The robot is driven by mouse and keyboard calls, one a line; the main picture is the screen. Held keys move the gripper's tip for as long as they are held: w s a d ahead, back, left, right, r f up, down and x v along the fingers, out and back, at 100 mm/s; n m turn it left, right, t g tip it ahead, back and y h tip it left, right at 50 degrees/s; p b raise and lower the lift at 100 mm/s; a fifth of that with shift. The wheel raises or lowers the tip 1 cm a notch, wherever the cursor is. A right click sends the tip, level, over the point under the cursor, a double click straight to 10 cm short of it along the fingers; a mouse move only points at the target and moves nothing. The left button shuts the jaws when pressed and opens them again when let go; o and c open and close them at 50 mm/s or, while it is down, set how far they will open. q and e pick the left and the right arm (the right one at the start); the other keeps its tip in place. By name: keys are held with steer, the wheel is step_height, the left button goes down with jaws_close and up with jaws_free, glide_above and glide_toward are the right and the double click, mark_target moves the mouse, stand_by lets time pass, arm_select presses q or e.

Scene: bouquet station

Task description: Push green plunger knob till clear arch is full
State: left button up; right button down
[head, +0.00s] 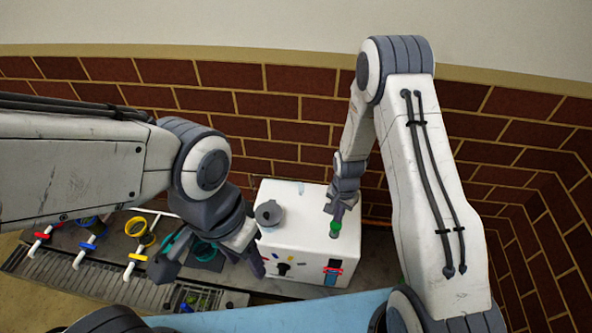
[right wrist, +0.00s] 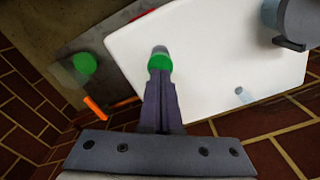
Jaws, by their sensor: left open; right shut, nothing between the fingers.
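The green plunger knob (head: 335,229) stands on the top of a white box (head: 299,222), near its right side. It also shows in the right wrist view (right wrist: 160,62), right at my fingertips. My right gripper (head: 336,211) is shut with nothing in it, directly above the knob. I cannot tell whether the fingertips touch it. A dark and blue window with red marks (head: 333,271) is on the box's front; I cannot tell whether this is the clear arch or how full it is. My left gripper (head: 208,263) is open and empty, left of the box.
A grey round container (head: 268,213) stands on the box's top left. Red, blue and yellow taps (head: 138,257) line a grey counter with a drain grate at the left. A yellow ring (head: 141,232) is behind them. A brick wall (head: 290,105) closes the back and right.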

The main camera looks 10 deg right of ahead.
steer(key=shift+f, duration=0.1)
steer(key=shift+f+b, duration=1.4)
steer(key=shift+f, duration=0.6)
steer(key=shift+r, duration=0.2)
step_height(320, 180, up, 4)
steer(key=p, duration=0.4)
steer(key=shift+r, duration=0.2)
steer(key=shift+f, duration=0.1)
